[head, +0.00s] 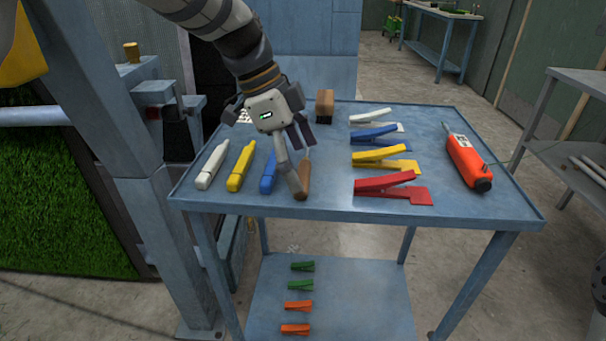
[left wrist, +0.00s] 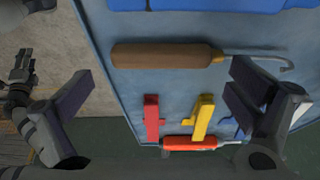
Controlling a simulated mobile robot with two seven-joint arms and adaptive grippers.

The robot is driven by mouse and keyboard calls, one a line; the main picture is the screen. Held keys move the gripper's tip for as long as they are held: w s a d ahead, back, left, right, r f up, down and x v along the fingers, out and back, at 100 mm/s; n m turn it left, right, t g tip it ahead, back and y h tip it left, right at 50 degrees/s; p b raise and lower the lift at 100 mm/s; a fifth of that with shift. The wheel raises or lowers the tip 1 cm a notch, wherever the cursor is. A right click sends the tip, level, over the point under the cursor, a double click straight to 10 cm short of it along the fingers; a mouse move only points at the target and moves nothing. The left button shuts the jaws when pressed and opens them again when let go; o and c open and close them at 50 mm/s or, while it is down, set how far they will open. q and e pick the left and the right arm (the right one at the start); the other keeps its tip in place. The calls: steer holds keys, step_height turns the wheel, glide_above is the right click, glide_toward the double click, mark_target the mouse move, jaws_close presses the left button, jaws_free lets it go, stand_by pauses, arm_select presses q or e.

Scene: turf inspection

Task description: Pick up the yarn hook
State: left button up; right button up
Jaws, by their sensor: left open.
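The yarn hook (head: 303,178) has a brown wooden handle and lies on the blue table near its front edge, right of the blue marker. In the left wrist view its handle (left wrist: 165,55) lies across the upper middle, with a thin bent metal hook toward the right. My left gripper (head: 301,163) is open and empty over it, partly covering it in the head view. In the left wrist view the fingers of my left gripper (left wrist: 160,86) are spread wide toward the two ends of the tool; I see no contact.
White (head: 212,166), yellow (head: 241,167) and blue (head: 268,173) markers lie left of the hook. Several coloured clamp-like tools, including a red one (head: 388,183), lie to its right, then an orange device (head: 466,162). A brown block (head: 324,104) stands behind. A steel post (head: 105,120) rises left.

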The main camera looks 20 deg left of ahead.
arm_select(q)
steer(key=shift+w+d+f, duration=0.1)
steer(key=shift+d+f, duration=0.15)
steer(key=shift+f, duration=0.45)
steer(key=shift+c, duration=0.6)
steer(key=c, duration=1.1)
steer(key=shift+r, duration=0.1)
